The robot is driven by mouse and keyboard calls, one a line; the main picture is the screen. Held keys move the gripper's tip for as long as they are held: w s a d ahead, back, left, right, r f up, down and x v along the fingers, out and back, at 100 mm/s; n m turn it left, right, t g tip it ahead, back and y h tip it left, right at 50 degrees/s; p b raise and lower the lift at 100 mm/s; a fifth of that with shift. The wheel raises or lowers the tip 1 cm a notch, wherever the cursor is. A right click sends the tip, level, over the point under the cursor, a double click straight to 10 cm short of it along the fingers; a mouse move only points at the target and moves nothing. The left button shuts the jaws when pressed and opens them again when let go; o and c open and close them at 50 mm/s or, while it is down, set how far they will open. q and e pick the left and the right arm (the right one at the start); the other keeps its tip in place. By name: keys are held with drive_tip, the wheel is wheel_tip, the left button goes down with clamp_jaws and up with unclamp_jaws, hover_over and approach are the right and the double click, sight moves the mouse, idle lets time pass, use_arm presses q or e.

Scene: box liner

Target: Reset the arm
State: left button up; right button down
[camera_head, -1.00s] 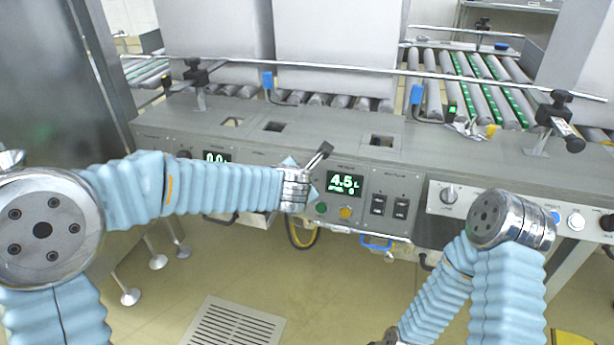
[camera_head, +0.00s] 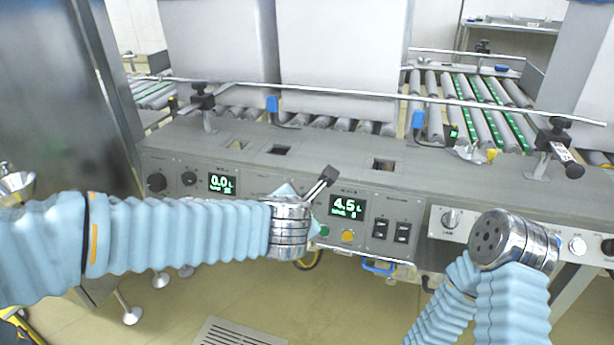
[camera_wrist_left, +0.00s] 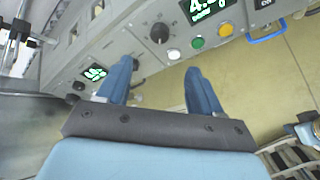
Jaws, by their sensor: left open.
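My left arm (camera_head: 180,235) stretches from the left edge across the front of the machine's control panel. In the wrist view my left gripper (camera_wrist_left: 160,78) is open and empty, its two blue fingers apart and pointing toward the panel and floor. In the head view the fingers are mostly hidden behind the silver wrist. My right arm (camera_head: 512,240) is bent at the lower right, its forearm running down out of the frame. My right gripper is not in view.
The control panel (camera_head: 270,215) has green displays, knobs and buttons, close to my left arm. Behind it, a roller conveyor (camera_head: 455,95) carries large grey-white boxes (camera_head: 337,60). A metal cabinet (camera_head: 55,100) stands at the left. Floor with a drain grate (camera_head: 240,332) lies below.

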use_arm(q)
drive_tip(key=a+f+m+g+p, duration=0.1)
drive_tip(key=a+f+m, duration=0.25)
drive_tip(key=f, duration=0.55)
drive_tip(key=a+f+m+g, duration=0.25)
drive_tip(key=f+m, duration=0.25)
drive_tip(key=f, duration=0.4)
drive_tip(key=a+f+m+g+p, duration=0.1)
drive_tip(key=a+f+m, duration=0.3)
drive_tip(key=f, duration=0.6)
drive_tip(key=s+a+f+m+g+h, duration=0.1)
drive_tip(key=s+f+m+g, duration=0.2)
drive_tip(key=s, duration=0.6)
drive_tip(key=s+f+m+g+h, duration=0.2)
drive_tip(key=s+f+m+g, duration=0.1)
drive_tip(key=s+f+m, duration=0.4)
drive_tip(key=s+f, duration=0.3)
drive_tip(key=shift+a+p, duration=0.3)
drive_tip(key=shift+a, duration=0.05)
drive_tip(key=shift+f, duration=0.1)
